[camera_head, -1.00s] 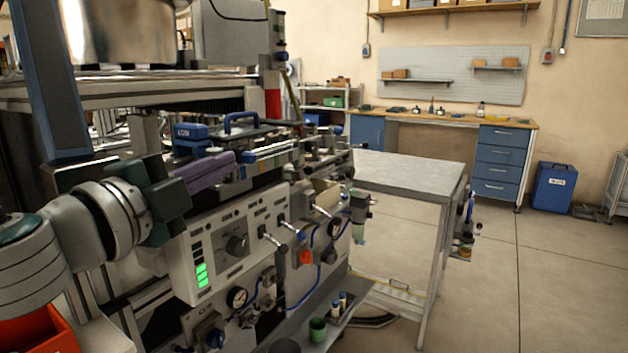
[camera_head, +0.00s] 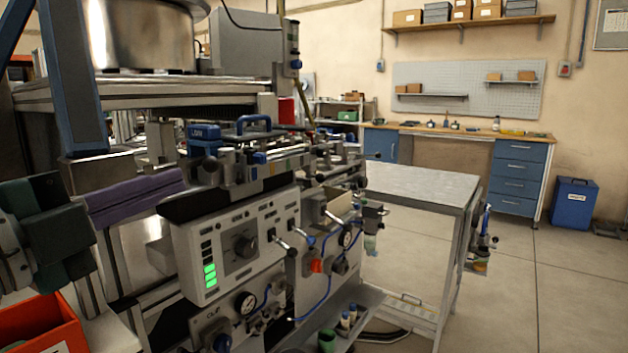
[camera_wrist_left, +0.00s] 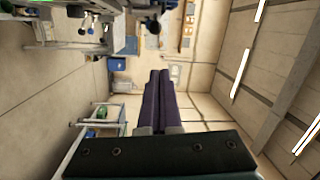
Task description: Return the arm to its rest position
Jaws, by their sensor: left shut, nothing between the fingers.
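My left gripper (camera_head: 176,183) shows at the left of the head view, with a dark green body and two long purple fingers pointing right. The fingers lie side by side and touch, with nothing between them. They appear in front of the left end of the machine with the control panel (camera_head: 243,246); whether they touch it I cannot tell. In the left wrist view the closed fingers (camera_wrist_left: 160,78) point away over the room, clear of any object. My right gripper is in neither view.
A red bin (camera_head: 42,330) sits below my left gripper at the lower left. A blue post (camera_head: 68,80) and a metal bowl (camera_head: 143,35) stand above and behind. A grey table (camera_head: 420,188) stands right of the machine.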

